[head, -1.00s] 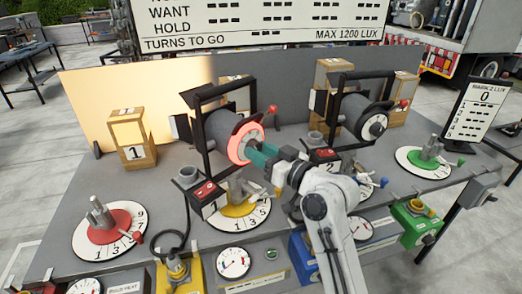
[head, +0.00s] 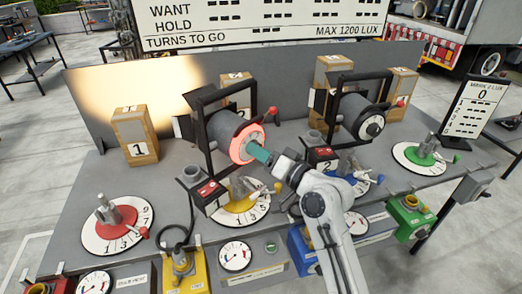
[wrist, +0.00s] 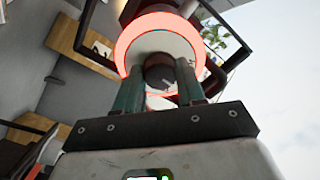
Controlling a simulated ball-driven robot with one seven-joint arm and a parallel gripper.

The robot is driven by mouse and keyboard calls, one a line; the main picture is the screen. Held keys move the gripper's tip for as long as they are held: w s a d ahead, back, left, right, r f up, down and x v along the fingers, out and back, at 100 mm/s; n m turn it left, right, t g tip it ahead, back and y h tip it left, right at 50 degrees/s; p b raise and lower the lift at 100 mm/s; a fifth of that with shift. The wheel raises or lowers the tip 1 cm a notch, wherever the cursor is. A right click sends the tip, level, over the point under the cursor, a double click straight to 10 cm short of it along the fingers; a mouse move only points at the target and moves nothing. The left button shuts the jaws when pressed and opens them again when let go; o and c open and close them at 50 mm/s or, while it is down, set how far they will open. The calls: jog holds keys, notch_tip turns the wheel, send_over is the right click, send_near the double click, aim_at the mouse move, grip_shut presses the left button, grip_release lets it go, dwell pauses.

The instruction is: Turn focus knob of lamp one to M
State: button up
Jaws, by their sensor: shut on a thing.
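Lamp one (head: 222,126) is a dark grey drum in a black frame, on the left of the bench. Its front carries a glowing red-pink ring dial (head: 246,143), which also shows in the wrist view (wrist: 131,35). My gripper (head: 260,154) reaches the lamp's front from the lower right. In the wrist view its two teal fingers (wrist: 160,78) are shut on the dark round focus knob (wrist: 158,73) at the ring's centre. The fingers hide the knob in the head view. The ring's letters cannot be read.
Lamp two (head: 358,112) stands to the right. A grey backdrop (head: 110,90) carries a warm light patch. Red (head: 112,225), yellow and green dials, a red switch box (head: 209,194) and wooden blocks (head: 137,140) crowd the bench. A board (head: 265,22) stands behind.

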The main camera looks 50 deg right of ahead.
dwell(0.4)
jog(key=o, duration=1.1)
jog(key=shift+c, duration=0.2)
jog(key=s+b, duration=0.3)
jog(key=s, duration=0.7)
jog(key=shift+s+a, duration=0.4)
jog(key=shift+f, duration=0.1)
